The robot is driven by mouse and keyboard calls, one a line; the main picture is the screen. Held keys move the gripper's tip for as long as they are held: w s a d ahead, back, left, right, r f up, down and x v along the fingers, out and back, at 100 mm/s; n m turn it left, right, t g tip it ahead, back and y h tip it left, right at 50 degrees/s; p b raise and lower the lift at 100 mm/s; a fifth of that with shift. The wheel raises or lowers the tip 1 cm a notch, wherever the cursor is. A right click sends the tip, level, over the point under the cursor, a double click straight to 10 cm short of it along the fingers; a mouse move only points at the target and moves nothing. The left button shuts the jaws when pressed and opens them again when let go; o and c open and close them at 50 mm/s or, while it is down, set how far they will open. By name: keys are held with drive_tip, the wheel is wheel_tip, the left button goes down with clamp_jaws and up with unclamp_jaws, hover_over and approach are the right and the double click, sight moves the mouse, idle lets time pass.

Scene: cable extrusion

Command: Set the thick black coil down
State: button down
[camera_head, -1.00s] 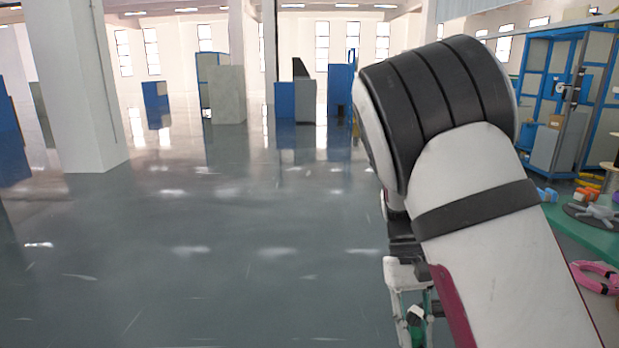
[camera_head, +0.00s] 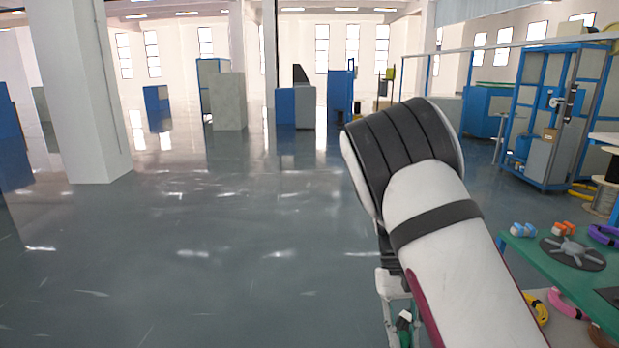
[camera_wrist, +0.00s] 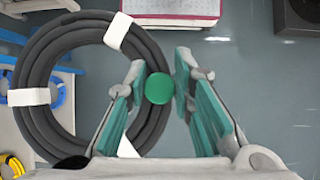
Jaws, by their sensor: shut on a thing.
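The thick black coil (camera_wrist: 42,62) fills the left of the wrist view, a ring with white wraps around it. My gripper (camera_wrist: 158,66) has teal fingers on either side of the ring's right part and is shut on it. A green round disc (camera_wrist: 159,88) shows between the fingers; I cannot tell what it belongs to. In the head view only a small part of my gripper (camera_head: 404,322) shows below my arm, and the coil is hidden there.
A green table (camera_head: 530,262) at the right bears small coloured items and a dark disc (camera_head: 572,253). Pink and yellow coils lie below it. A blue-framed cabinet (camera_head: 545,120) stands behind. The wrist view shows a yellow coil (camera_wrist: 12,165) and a dark box (camera_wrist: 297,16). Open floor lies left.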

drive_tip(key=r+p, duration=0.1)
drive_tip(key=s+r+p, duration=0.1)
drive_tip(key=p, duration=0.1)
drive_tip(key=r+p, duration=0.1)
drive_tip(key=shift+s+r, duration=0.25)
drive_tip(key=s+r+p, duration=0.1)
drive_tip(key=r+p, duration=0.1)
drive_tip(key=p, duration=0.2)
drive_tip(key=shift+s, duration=0.15)
drive_tip(key=shift+d, duration=0.1)
